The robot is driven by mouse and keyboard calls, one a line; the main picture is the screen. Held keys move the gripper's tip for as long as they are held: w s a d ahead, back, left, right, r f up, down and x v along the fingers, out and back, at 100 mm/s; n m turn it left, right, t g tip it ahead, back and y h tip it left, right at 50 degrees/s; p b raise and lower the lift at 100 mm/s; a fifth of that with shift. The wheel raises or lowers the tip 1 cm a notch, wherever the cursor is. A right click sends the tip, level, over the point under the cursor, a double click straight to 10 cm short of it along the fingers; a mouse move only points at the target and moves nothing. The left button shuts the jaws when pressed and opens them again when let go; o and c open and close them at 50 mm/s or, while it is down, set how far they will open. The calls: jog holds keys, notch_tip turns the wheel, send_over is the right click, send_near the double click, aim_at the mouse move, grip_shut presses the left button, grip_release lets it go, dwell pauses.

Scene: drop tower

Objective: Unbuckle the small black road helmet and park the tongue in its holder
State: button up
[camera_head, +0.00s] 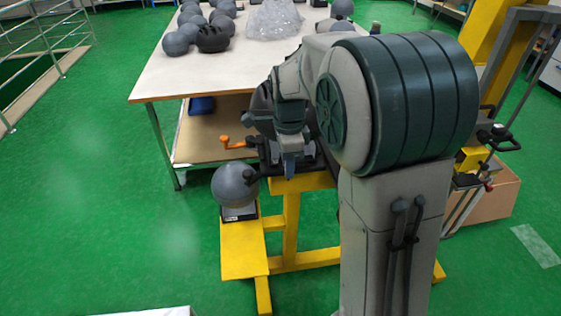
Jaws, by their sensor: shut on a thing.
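My gripper (290,170) points down at the top of the yellow stand, beside dark fittings. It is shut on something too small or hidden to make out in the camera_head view. A dark rounded shape (259,101) shows just left of my arm, behind it. It may be the black road helmet, but my arm covers most of it. A black helmet (212,39) also lies on the white table. I cannot make out the strap, the buckle, its tongue or the tongue holder.
A grey ball (235,187) sits on a dark block on the yellow base (243,250). The white table (175,75) behind carries grey headforms and clear plastic (274,18). Green floor (110,190) at left is clear.

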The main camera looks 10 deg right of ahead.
jog(key=d, duration=0.8)
dwell(0.4)
jog(key=shift+w+d+r+p, duration=0.6)
jog(key=shift+w+d+p, duration=0.7)
jog(key=shift+d, duration=1.9)
jog(key=shift+w+d+r+p, duration=0.6)
jog(key=shift+w+d+p, duration=0.7)
jog(key=shift+d, duration=1.85)
jog(key=w+d+r+p, duration=0.1)
jog(key=w+r+p, duration=0.7)
jog(key=p, duration=0.5)
jog(key=shift+w+d+r, duration=0.35)
jog(key=shift+w+d, duration=0.05)
jog(key=shift+w, duration=0.35)
jog(key=w+a+r+p, duration=0.1)
jog(key=w+a, duration=0.2)
jog(key=a, duration=0.2)
jog(key=shift+w+a+p, duration=0.2)
jog(key=shift+w+p, duration=0.2)
jog(key=shift+f, duration=0.25)
